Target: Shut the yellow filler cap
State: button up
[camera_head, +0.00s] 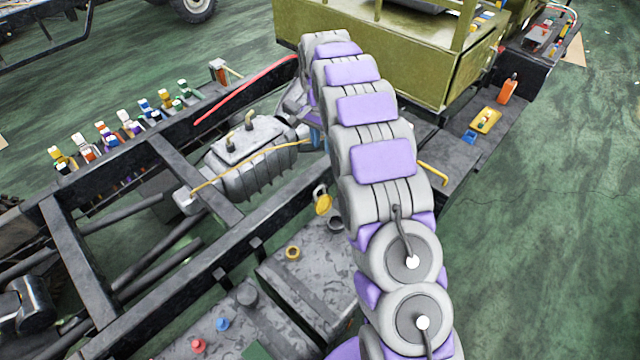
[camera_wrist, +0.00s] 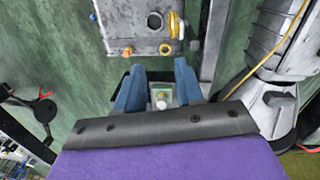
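The yellow filler cap (camera_head: 323,204) stands raised, off the dark round filler neck (camera_head: 335,223) on the grey tank (camera_head: 325,265) in the head view. In the wrist view the yellow cap (camera_wrist: 174,25) shows at the top, beside the round filler neck (camera_wrist: 155,20). My gripper (camera_wrist: 158,72) has its two blue fingers spread apart, clear of the cap. A pale object shows between the fingers; I cannot tell whether it is beyond them. In the head view my arm hides most of the gripper, with only a bit of blue showing.
An orange-yellow ring (camera_head: 292,253) sits on the tank near the neck. Black chassis rails (camera_head: 205,185) run alongside, with a grey ribbed unit (camera_head: 250,155) and a yellow cable between them. Colored items (camera_head: 110,135) line the far rail. An olive body (camera_head: 380,55) stands at the back.

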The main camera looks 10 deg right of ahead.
jog(key=w+a+f+m, duration=0.2)
jog(key=w+a+f, duration=0.1)
jog(key=w+f, duration=0.25)
jog(key=f+b, duration=0.1)
jog(key=f, duration=0.4)
jog(key=s+d+f+b, duration=0.1)
jog(key=f, duration=0.5)
jog(key=d+f+b, duration=0.1)
jog(key=f, duration=0.5)
jog(key=shift+s, duration=0.2)
jog(key=shift+d+f, duration=0.1)
jog(key=shift+f, duration=0.5)
jog(key=shift+a, duration=0.35)
jog(key=shift+c, duration=0.2)
jog(key=shift+d, duration=0.2)
jog(key=c, duration=0.6)
grip_shut()
